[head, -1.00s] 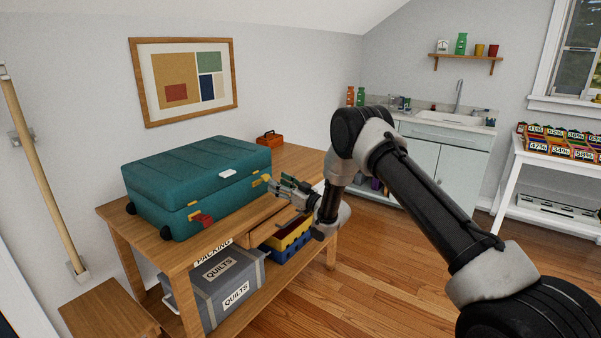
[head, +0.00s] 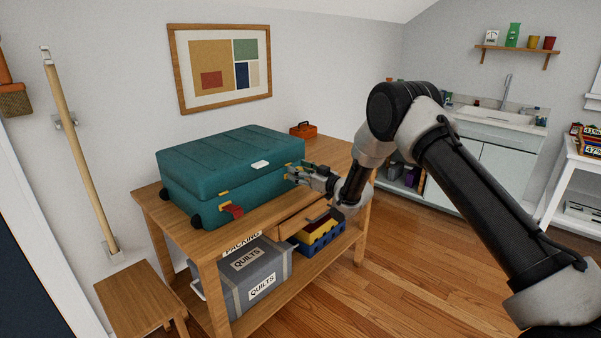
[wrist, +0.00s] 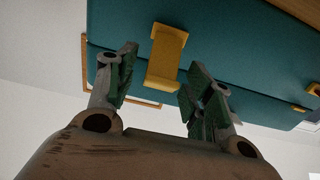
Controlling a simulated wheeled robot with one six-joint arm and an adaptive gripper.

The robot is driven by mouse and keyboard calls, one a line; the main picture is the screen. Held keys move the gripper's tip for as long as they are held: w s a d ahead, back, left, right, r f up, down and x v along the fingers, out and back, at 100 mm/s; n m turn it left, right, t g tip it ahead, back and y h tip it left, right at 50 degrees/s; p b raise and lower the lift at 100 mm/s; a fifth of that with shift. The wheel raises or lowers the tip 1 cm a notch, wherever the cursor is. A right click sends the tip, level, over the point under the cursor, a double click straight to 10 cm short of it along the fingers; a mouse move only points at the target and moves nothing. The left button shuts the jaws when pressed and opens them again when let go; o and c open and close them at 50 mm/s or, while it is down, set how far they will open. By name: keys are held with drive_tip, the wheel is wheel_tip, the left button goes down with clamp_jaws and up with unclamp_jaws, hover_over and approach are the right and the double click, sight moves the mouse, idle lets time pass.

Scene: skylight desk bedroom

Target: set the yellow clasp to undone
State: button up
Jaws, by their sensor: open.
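The yellow clasp (wrist: 166,58) is on the side of a teal suitcase (head: 228,162) and spans the seam in the wrist view. In that view, my gripper (wrist: 158,76) is open, with one finger on each side of the clasp. I see a gap on both sides and cannot tell any contact. In the head view, my gripper (head: 294,174) is at the suitcase's right end and largely covers this clasp. A red clasp (head: 233,210) is on the suitcase's front left. The suitcase lid is shut.
The suitcase stands on a wooden bench (head: 340,152) with a drawer. Grey bin (head: 246,281) and blue crate (head: 320,240) are on the lower shelf. A stool (head: 140,293) stands at left.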

drive_tip(key=c, duration=1)
drive_tip(key=shift+f, duration=0.1)
drive_tip(key=y, duration=0.1)
drive_tip(key=f+t+y, duration=0.2)
drive_tip(key=shift+s+d, duration=0.3)
drive_tip(key=shift+d+f+t+y, duration=0.1)
drive_tip(key=shift+f+t+y, duration=0.25)
drive_tip(key=shift+t+y, duration=0.3)
drive_tip(key=shift+d+f+t+y, duration=0.1)
drive_tip(key=shift+f+t+y, duration=0.25)
drive_tip(key=shift+t+y, duration=0.3)
drive_tip(key=o, duration=1)
